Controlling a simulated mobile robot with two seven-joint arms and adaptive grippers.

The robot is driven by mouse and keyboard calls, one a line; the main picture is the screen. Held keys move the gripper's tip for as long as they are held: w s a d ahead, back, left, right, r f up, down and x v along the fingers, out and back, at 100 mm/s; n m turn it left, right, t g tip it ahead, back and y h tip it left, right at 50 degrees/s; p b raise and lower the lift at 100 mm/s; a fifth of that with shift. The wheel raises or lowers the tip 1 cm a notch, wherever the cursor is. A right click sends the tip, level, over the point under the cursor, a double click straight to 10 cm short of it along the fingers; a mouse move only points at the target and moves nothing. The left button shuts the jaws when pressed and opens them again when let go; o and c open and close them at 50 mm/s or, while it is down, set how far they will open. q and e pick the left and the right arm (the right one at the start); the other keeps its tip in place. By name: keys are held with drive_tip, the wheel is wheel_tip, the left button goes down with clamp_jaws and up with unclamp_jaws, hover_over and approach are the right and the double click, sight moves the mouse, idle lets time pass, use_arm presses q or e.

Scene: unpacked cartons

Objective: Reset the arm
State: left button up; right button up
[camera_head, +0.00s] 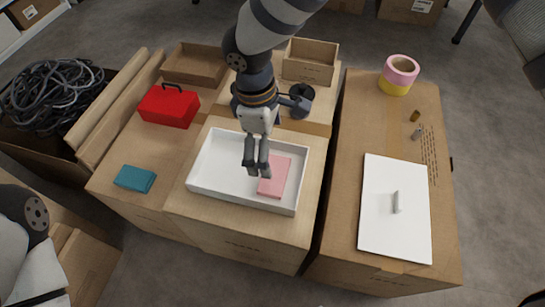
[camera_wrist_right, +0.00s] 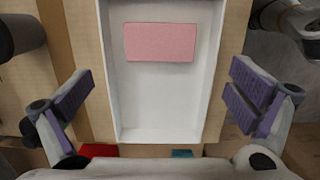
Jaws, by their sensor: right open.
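My right gripper (camera_head: 257,170) hangs fingers-down over the white tray (camera_head: 215,151), next to a pink block (camera_head: 274,178) lying in it. In the right wrist view the gripper's two purple-padded fingers (camera_wrist_right: 163,101) are spread wide with nothing between them. That view also shows the pink block (camera_wrist_right: 161,42) flat in the white tray (camera_wrist_right: 163,135), ahead of the fingers. The gripper is empty and appears above the tray floor. Grey arm parts show at the lower left of the head view, but my left gripper is not in view.
A red box (camera_head: 169,106) and a teal block (camera_head: 135,179) sit on cartons at left. A white lid (camera_head: 395,230) with a handle and a tape roll (camera_head: 398,75) lie on the right carton. A dark cylinder (camera_head: 301,100) and open boxes (camera_head: 310,64) stand behind.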

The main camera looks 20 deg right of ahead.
drive_tip(key=shift+a+r, duration=0.1)
drive_tip(key=shift+r, duration=0.85)
